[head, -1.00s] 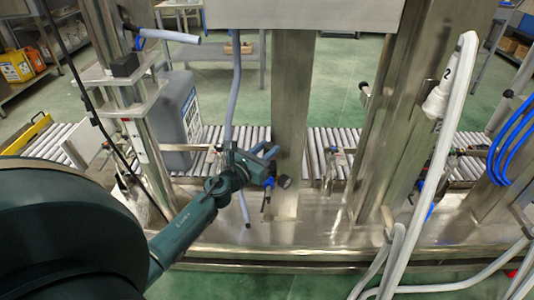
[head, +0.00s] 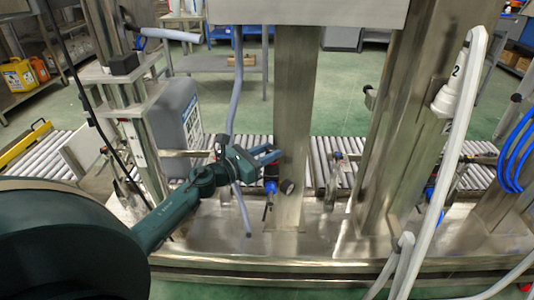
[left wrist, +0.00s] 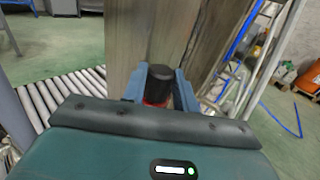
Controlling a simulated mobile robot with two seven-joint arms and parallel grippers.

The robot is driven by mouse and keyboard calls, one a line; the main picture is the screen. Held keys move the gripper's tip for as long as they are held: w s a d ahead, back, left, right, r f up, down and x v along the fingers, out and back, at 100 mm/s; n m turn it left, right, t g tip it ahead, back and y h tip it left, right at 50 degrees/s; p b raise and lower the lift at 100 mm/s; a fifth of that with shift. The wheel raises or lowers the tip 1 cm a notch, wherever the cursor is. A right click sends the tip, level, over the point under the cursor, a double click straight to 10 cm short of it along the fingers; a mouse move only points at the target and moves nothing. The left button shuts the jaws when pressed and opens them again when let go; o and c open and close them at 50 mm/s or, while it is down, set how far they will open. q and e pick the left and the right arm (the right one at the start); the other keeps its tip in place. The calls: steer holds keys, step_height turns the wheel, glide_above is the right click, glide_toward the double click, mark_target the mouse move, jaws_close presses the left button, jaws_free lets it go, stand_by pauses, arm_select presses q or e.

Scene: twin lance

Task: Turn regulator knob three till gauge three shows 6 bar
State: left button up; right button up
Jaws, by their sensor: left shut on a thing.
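My left gripper (head: 266,155) reaches in from the left, in front of the steel column (head: 292,120) in the head view. In the left wrist view its two blue-grey fingers (left wrist: 158,88) stand on either side of a black knob (left wrist: 160,82) with a red part below it, and they are shut on it. No number shows on this knob, so I cannot tell which regulator it is. A small dark round thing (head: 287,186) sits low on the column; I cannot tell whether it is a gauge. No readable gauge face or needle shows. My right gripper is not in view.
A roller conveyor (head: 320,160) runs behind the steel frame. A grey canister (head: 178,112) stands left of the column. White hoses (head: 455,150) and blue coiled tubing (head: 512,160) hang at the right. A grey tube (head: 235,90) hangs just left of the column.

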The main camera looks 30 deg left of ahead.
arm_select(q)
steer(key=o, duration=1)
steer(key=shift+s, duration=0.1)
steer(key=v, duration=1.3)
